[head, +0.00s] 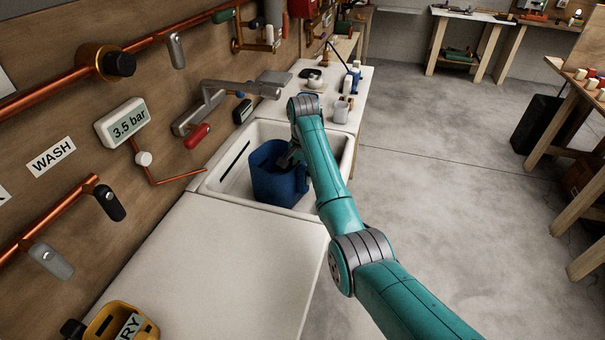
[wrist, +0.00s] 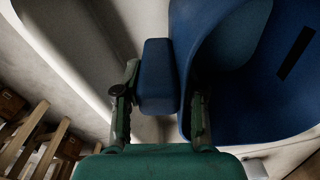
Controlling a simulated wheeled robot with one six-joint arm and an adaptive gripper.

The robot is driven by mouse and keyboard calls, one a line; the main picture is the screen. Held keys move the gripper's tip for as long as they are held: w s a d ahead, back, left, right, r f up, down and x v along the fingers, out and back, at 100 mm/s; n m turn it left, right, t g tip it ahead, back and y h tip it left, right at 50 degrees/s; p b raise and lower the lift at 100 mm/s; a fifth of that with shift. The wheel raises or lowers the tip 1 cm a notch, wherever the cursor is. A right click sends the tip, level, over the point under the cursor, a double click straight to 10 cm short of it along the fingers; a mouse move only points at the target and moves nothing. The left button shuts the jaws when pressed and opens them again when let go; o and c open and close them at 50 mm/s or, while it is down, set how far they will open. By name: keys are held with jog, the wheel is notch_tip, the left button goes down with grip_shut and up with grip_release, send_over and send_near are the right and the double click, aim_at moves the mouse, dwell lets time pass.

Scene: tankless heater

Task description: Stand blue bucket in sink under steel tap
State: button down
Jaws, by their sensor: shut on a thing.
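The blue bucket (head: 276,180) is upright inside the white sink (head: 226,190), near its front left part. The steel tap (head: 215,100) comes out of the wall above the sink, its spout reaching over the sink's far part, behind the bucket. My gripper (head: 290,156) is at the bucket's far right side, partly hidden by the bucket and my arm. In the wrist view my gripper (wrist: 160,112) is shut on a blue block-like part beside the bucket wall (wrist: 215,60). I cannot tell whether the bucket's base touches the sink floor.
A white counter (head: 225,260) lies in front of the sink, with a yellow container (head: 120,322) at its near left. A far counter holds a grey mug (head: 341,112) and small items.

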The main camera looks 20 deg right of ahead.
jog(key=shift+f, duration=0.25)
jog(key=c, duration=0.6)
grip_release()
jog(key=shift+f, duration=0.1)
